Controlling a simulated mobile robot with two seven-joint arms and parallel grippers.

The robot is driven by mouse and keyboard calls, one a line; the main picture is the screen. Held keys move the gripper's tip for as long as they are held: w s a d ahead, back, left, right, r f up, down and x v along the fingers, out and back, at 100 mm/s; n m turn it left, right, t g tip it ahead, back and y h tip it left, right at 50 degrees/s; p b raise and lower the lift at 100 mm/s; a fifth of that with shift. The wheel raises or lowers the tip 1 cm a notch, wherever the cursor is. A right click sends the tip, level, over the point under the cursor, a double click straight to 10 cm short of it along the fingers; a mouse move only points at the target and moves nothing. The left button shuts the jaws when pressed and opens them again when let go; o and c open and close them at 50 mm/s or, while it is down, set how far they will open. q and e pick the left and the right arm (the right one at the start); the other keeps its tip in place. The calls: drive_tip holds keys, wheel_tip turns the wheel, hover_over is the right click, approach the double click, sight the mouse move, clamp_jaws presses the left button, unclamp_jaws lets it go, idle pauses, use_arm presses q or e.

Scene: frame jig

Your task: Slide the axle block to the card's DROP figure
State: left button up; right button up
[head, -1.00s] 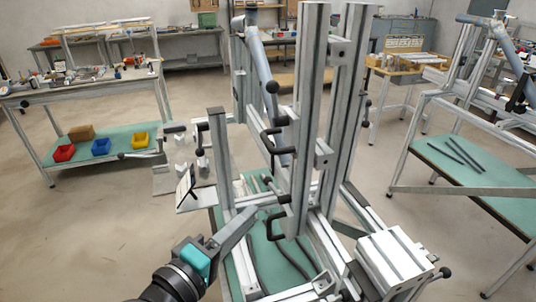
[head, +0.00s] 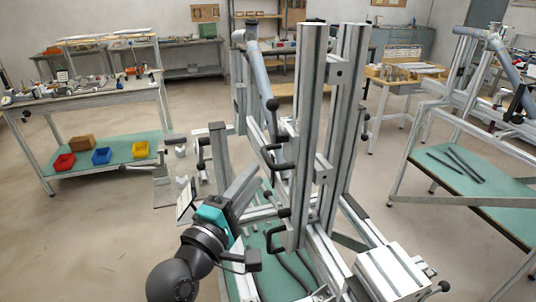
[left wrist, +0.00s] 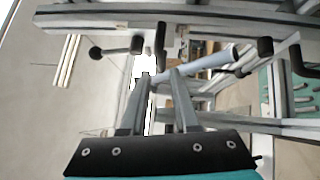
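My left gripper (head: 262,188) is in front of the jig's left post in the head view, with its grey fingers pointing up and right toward the frame. In the left wrist view its two fingers (left wrist: 158,78) stand apart, with a gap between them and nothing visibly held. A small pale card-like plate (head: 185,198) stands tilted just left of the gripper; its figures are too small to read. The jig frame (head: 309,130) of grey profiles rises at centre. I cannot single out the axle block with certainty. My right gripper is not in view.
Black-handled clamps (head: 272,155) stick out from the jig's uprights. A ribbed pale block (head: 392,272) sits at the jig's front right. A workbench with coloured bins (head: 102,156) stands at left, and a second frame (head: 455,150) at right.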

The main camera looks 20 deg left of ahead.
sight(268, 155)
use_arm(q)
drive_tip(key=shift+x, duration=3.6)
clamp_jaws()
